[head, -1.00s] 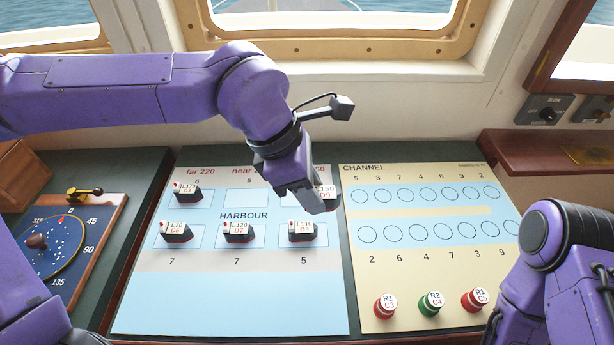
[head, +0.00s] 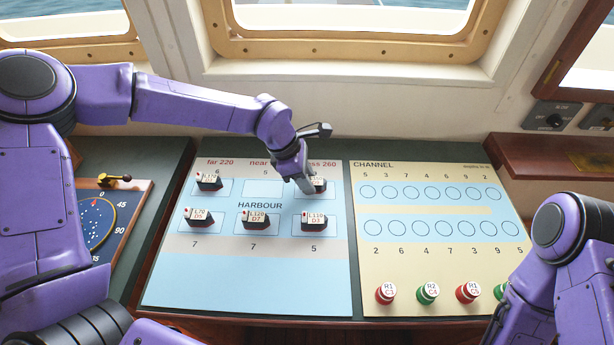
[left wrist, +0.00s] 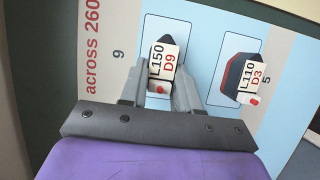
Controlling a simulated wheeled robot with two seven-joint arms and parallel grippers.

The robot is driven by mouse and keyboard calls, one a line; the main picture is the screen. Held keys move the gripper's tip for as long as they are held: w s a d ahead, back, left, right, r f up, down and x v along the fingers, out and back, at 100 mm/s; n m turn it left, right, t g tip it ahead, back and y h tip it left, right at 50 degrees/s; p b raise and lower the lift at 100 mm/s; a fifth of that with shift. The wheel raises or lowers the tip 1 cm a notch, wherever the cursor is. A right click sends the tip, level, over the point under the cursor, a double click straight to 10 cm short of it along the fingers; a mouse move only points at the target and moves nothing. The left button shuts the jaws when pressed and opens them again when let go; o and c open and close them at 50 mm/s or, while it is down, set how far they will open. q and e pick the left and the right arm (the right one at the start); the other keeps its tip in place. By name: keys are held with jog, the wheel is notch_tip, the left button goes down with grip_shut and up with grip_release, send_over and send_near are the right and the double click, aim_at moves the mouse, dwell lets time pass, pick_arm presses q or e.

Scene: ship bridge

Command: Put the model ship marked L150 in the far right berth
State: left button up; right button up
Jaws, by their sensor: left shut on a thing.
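The model ship marked L150 D9 (left wrist: 158,62) has a dark hull and a white label. In the left wrist view it lies within the outline of the far right berth (left wrist: 191,39), beside the number 9. In the head view the ship (head: 320,184) is partly hidden by my left gripper (head: 306,187). My left gripper (left wrist: 160,90) is shut on the ship, one finger on each side. Whether the ship touches the board is hard to tell. My right arm shows at the right edge of the head view; its gripper is out of frame.
The ship L110 D3 (head: 314,222) stands in the near right berth. L120 D7 (head: 255,219), L70 D5 (head: 199,217) and L170 (head: 209,181) stand in other berths. The far middle berth (head: 257,188) is empty. Red and green buoys (head: 385,293) stand on the channel chart (head: 440,260).

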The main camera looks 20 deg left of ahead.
pick_arm(q)
jog(key=shift+s+f, duration=0.1)
jog(key=shift+s, duration=0.05)
jog(key=o, duration=1)
jog(key=b+v, duration=0.1)
jog(key=v, duration=1.1)
jog(key=shift+r, duration=0.25)
jog(key=shift+d, duration=0.1)
